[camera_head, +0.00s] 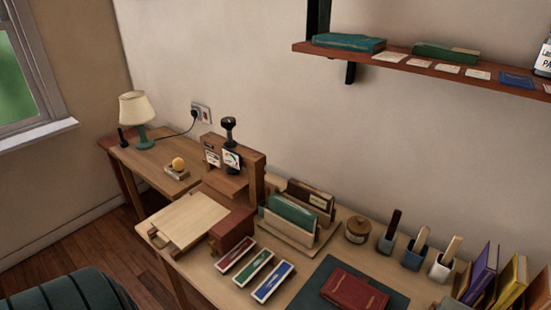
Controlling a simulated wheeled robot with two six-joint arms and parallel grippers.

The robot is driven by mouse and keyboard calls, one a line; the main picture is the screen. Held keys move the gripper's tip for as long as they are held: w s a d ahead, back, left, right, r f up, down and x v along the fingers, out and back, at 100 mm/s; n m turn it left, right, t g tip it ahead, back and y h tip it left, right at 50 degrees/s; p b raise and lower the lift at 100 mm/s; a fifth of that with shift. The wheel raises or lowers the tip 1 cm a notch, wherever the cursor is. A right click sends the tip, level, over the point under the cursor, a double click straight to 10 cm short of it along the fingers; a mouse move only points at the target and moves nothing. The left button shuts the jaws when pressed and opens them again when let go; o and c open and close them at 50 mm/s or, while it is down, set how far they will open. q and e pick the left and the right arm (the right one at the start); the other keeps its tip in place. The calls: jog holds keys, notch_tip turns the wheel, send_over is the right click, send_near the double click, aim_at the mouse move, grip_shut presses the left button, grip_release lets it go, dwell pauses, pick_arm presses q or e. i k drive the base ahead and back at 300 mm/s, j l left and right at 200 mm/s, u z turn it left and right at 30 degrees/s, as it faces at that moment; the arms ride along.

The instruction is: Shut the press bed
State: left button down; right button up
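A wooden press (258,172) with a black knob on top and a round dial on its front stands at the back of the desk. The press bed (188,217), a pale flat board with a wooden handle (157,238) at its front end, is slid out toward the front left, past the desk's front edge. Its upper surface looks bare. The reddish-brown press base (232,228) shows beside the bed. Neither of my grippers is in view.
On the desk (218,287) are a lamp (137,108), a file rack (290,233), coloured trays (254,270), a red book (354,290) on a dark mat, a lidded jar, tool cups and upright books. A dark green ribbed seat (75,292) is at lower left. A wall shelf hangs above right.

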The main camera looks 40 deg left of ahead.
aim_at(188, 222)
jog(key=k+l+u, duration=0.15)
jog(key=u, duration=1.7)
